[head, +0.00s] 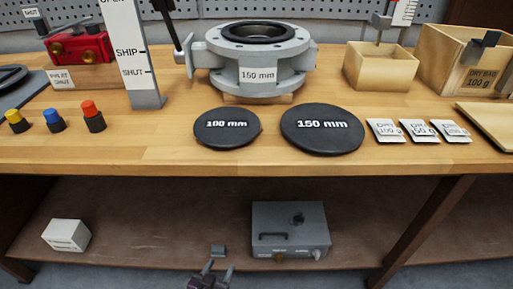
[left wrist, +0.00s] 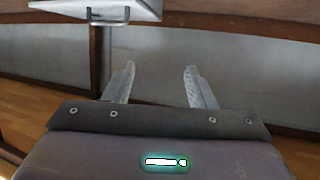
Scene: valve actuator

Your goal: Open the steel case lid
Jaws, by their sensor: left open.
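The steel case (head: 291,217) is a grey box on the lower shelf under the workbench. Its lid looks shut. A dark handle (head: 272,236) and small round fittings show on its front, and a dark knob is on top. My left gripper (head: 219,268) is open and empty, in front of the shelf and left of the case, apart from it. In the left wrist view its two fingers (left wrist: 158,75) are spread with nothing between them. A pale grey body with a handle (left wrist: 95,12) is cut off at the top left there; I cannot tell surely whether it is the case. My right gripper is not in view.
The lower shelf (head: 150,225) is mostly bare, with a white box (head: 66,235) at left. A table leg (head: 425,230) stands right of the case. The bench top (head: 150,150) above holds a flanged valve (head: 258,55), black discs, coloured knobs and wooden boxes.

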